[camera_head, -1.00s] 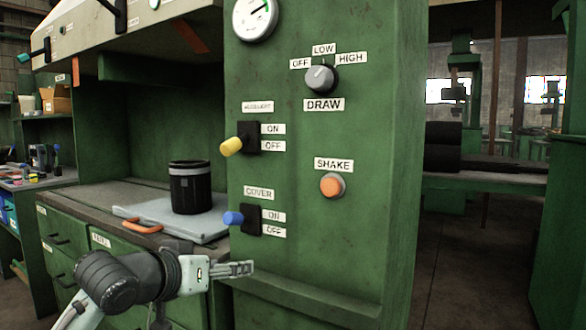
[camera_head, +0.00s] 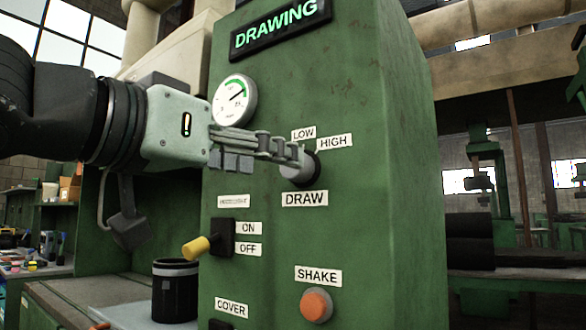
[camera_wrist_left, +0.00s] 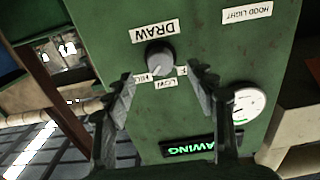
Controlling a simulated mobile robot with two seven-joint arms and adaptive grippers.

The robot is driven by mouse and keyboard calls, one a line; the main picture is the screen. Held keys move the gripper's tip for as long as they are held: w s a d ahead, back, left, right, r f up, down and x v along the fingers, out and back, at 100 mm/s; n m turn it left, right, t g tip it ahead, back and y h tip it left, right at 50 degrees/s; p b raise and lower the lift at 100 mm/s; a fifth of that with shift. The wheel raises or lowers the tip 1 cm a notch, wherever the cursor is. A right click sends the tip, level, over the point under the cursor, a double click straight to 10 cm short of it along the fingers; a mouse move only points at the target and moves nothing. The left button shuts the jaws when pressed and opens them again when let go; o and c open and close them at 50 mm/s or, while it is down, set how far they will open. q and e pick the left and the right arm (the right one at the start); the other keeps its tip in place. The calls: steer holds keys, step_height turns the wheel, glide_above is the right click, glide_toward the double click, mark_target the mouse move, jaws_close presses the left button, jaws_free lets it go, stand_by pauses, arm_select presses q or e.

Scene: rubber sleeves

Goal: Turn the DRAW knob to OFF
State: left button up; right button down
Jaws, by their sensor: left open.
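The DRAW knob (camera_head: 299,172) is a grey round knob on the green panel, above the DRAW label (camera_head: 305,199). LOW (camera_head: 303,133) and HIGH (camera_head: 334,141) labels sit around it; the OFF label is hidden behind my gripper in the head view. My left gripper (camera_head: 292,152) is level with the knob, its fingers partly covering it. In the upside-down wrist view, the knob (camera_wrist_left: 160,57) lies ahead, between the two spread fingers (camera_wrist_left: 162,76), which do not visibly grip it. I cannot tell the knob's pointer direction now. My right gripper is not in view.
A pressure gauge (camera_head: 235,100) sits up and left of the knob, close to my gripper. A black canister (camera_head: 175,290) stands on the bench at lower left.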

arm_select(q)
steer(key=x, duration=0.6)
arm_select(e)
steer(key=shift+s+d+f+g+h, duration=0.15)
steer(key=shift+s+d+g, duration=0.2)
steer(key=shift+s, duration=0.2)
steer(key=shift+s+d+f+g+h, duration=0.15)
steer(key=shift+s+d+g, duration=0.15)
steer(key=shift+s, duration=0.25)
arm_select(q)
steer(key=shift+c, duration=0.6)
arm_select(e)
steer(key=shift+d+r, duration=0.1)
arm_select(q)
steer(key=c, duration=1)
steer(key=shift+c, duration=0.2)
